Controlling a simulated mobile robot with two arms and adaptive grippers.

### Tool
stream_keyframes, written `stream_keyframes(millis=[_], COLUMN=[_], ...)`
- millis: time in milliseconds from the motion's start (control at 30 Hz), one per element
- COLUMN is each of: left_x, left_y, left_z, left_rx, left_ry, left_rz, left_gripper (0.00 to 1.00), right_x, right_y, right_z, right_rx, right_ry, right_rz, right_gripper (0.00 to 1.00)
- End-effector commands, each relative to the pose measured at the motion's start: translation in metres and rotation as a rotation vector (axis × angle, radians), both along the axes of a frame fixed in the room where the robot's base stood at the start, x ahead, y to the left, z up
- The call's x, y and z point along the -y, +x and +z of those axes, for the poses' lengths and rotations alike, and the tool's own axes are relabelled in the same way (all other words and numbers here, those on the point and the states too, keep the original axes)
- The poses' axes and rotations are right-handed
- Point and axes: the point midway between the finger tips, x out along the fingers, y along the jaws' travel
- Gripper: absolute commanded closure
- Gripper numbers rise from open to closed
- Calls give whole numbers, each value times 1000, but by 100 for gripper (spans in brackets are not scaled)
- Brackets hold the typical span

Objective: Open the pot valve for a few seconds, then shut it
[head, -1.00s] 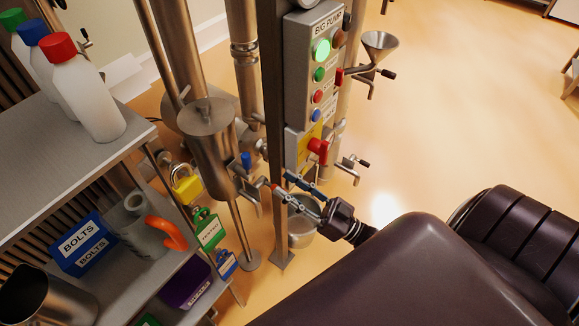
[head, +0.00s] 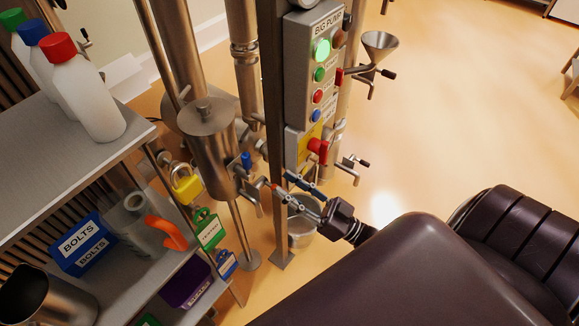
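The steel pot (head: 207,143) is an upright cylinder with a lid, mounted at the centre left of the head view. A valve with a small lever and a spout (head: 250,192) sits at its lower right side. A small blue knob (head: 246,160) is just above it. My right gripper (head: 281,181) comes in from the lower right, its two fingers apart. Its fingertips are close to the right end of the valve's lever; I cannot tell whether they touch it. Nothing is seen held between them. My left gripper is not in view.
A grey panel (head: 313,75) marked BIG PUMP, with a lit green lamp, stands behind the gripper beside a steel post (head: 274,110). A steel bowl (head: 302,232) is below the gripper. A shelf (head: 60,185) with bottles and bins fills the left. Floor at right is clear.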

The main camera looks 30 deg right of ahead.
Motion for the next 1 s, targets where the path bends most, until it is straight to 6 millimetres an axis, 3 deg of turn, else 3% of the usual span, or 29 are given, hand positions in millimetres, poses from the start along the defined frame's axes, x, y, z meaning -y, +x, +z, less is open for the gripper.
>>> stream_keyframes(millis=[467,800,1000], left_x=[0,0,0], left_y=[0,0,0], left_z=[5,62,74], left_rx=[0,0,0], left_ry=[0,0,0], left_rz=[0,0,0], left_gripper=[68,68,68], right_x=[-1,-20,-22], right_y=[1,21,27], right_z=[4,50,57], right_rx=[-10,-219,-285], right_ry=[-9,-234,-319], right_rz=[5,43,30], right_gripper=[66,66,66])
